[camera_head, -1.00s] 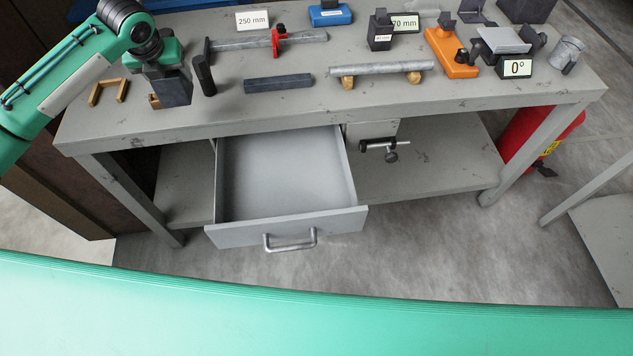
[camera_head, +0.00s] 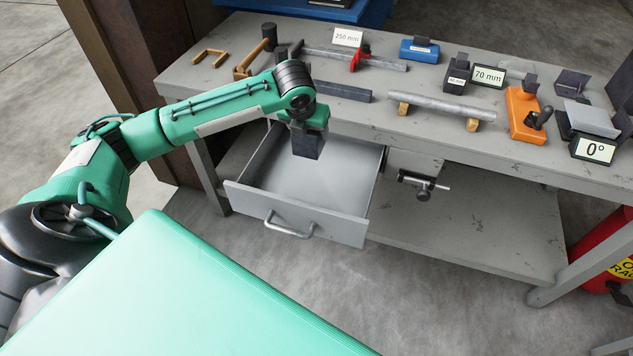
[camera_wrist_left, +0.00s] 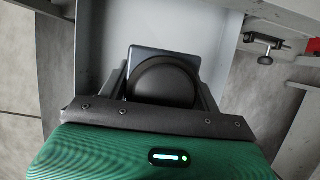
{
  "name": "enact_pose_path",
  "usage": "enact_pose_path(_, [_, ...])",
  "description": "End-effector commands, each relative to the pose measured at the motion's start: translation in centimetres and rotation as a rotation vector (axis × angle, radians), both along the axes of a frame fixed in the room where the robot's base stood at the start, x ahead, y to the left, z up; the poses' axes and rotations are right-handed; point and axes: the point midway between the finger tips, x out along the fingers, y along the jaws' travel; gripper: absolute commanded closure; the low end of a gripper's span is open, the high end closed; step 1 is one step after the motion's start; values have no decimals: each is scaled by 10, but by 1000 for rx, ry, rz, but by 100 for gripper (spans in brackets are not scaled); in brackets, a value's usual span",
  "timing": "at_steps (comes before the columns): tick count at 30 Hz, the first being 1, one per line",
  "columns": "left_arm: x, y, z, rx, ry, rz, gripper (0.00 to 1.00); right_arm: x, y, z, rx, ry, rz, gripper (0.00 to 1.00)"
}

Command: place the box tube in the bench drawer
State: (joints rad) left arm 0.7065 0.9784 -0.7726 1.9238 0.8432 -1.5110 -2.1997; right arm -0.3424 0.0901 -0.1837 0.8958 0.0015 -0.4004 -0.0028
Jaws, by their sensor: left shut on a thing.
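The box tube (camera_head: 307,143) is a short, dark grey, square-sided piece below the end of my left arm. My left gripper (camera_head: 304,127) is shut on it and holds it above the open bench drawer (camera_head: 340,224); its fingers are mostly hidden in the head view. The drawer is light grey with a bar handle, pulled out from under the bench, and its visible floor is bare. In the left wrist view the tube's dark flat face (camera_wrist_left: 189,57) shows between the fingers, partly covered by a dark round part. My right gripper is not in view.
The grey bench (camera_head: 395,130) carries a dark bar (camera_head: 343,91), a round bar on wooden blocks (camera_head: 440,106), an orange fixture (camera_head: 524,113), a red-jawed clamp (camera_head: 360,56) and a wooden-handled tool (camera_head: 256,56). A small vise-like fitting (camera_head: 424,185) hangs right of the drawer.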

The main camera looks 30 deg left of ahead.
Motion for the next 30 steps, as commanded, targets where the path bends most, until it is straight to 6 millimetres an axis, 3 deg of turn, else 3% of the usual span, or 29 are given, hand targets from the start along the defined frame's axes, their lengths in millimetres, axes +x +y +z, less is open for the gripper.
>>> enact_pose_path(12, [-1, -1, -102, -2, 3, 0, 83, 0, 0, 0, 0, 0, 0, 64])
enact_pose_path(16, [0, -1, -121, -3, 0, -1, 83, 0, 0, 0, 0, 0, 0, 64])
enact_pose_path(23, [0, -1, -135, -1, -1, -2, 83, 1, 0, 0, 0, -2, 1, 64])
enact_pose_path(30, [0, -1, -168, -1, 1, 0, 83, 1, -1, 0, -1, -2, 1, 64])
